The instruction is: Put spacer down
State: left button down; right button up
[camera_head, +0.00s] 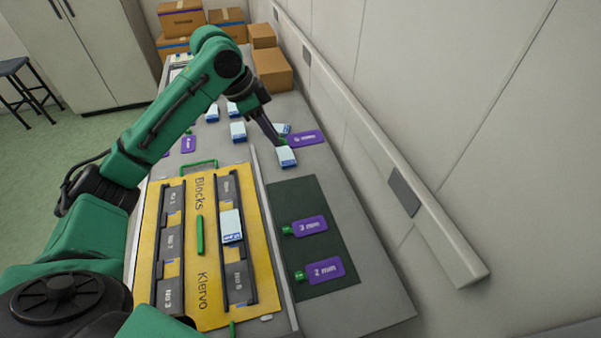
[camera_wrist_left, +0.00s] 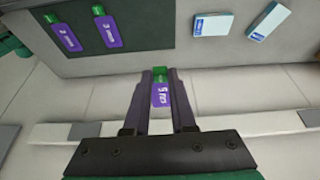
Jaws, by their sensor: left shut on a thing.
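My left gripper (camera_head: 278,139) is shut on a purple spacer (camera_head: 307,138) by its green end. The spacer also shows in the left wrist view (camera_wrist_left: 160,96), between the two fingers, its label too small to read surely. In the head view it lies beyond the dark green mat (camera_head: 288,200), over the grey table near the wall. I cannot tell whether it touches the table. Two more purple spacers with green ends, marked 3 mm (camera_head: 310,226) and 2 mm (camera_head: 324,270), lie on the mat. My right gripper is not in view.
A white-and-blue block (camera_head: 287,157) lies near the gripper; several more lie farther left. Another purple spacer (camera_head: 188,144) lies left. A yellow tray (camera_head: 210,278) with dark racks holds one block (camera_head: 231,226). The mat's upper part is bare. A wall rail (camera_head: 350,112) runs along the right.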

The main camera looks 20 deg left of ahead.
pick_arm(q)
jog(key=f, duration=0.4)
jog(key=f+p, duration=0.1)
jog(key=f, duration=0.4)
jog(key=s+f, duration=0.1)
jog(key=f, duration=0.4)
jog(key=shift+f, duration=0.1)
jog(key=f, duration=0.3)
jog(key=shift+s+f+p, duration=0.2)
jog(key=shift+f+p, duration=0.15)
jog(key=shift+w+f, duration=0.1)
jog(key=shift+f, duration=0.05)
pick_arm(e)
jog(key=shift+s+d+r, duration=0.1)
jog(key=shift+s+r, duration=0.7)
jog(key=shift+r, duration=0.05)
pick_arm(q)
jog(key=c, duration=0.7)
grip_release()
jog(key=shift+c, duration=0.2)
jog(key=b+v, duration=0.1)
jog(key=v, duration=1.1)
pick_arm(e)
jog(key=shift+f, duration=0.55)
